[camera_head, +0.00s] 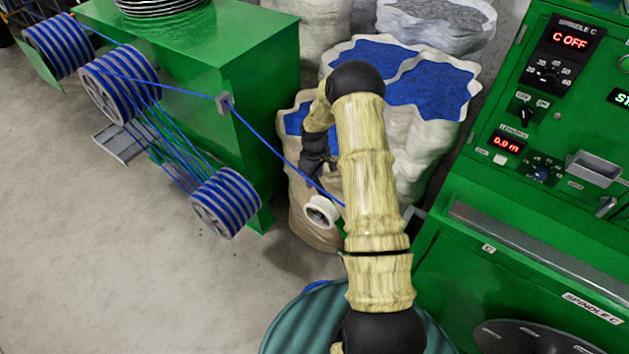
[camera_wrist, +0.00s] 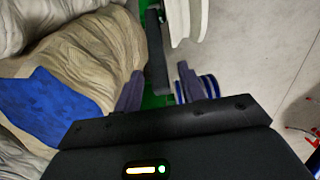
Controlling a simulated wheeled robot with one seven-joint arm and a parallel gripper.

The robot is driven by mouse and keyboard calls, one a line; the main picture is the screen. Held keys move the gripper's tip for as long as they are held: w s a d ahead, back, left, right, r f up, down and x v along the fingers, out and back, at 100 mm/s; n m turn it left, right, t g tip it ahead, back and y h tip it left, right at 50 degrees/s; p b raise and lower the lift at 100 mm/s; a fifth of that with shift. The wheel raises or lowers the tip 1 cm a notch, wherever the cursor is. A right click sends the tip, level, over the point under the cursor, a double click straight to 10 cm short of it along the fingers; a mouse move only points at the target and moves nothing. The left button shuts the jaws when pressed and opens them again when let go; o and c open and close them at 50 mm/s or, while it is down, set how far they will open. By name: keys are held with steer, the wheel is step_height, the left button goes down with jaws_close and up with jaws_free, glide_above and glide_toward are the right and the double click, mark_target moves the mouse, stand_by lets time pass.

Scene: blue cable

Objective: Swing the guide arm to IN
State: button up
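My gripper (camera_head: 318,166) hangs just above a white pulley wheel (camera_head: 321,212) beside the green machine. In the wrist view my two fingers (camera_wrist: 160,88) stand apart, with a gap between them. A dark bar (camera_wrist: 155,45), which looks like the guide arm, runs down the picture with its end in line with that gap. I cannot tell whether either finger touches it. The white wheel also shows in the wrist view (camera_wrist: 186,18), to the right of the bar. No IN mark is readable. My arm hides part of the area around the bar in the head view.
Blue cable (camera_head: 268,142) runs from striped reels (camera_head: 226,203) through an eyelet to the wheel area. Sacks of blue pellets (camera_head: 430,90) stand behind. A green control cabinet (camera_head: 480,200) reading C OFF is at right. A teal drum (camera_head: 300,325) is in front.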

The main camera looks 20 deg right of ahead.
mark_target(315, 183)
steer(key=shift+f+p, duration=0.3)
steer(key=shift+f, duration=1.55)
jaws_close()
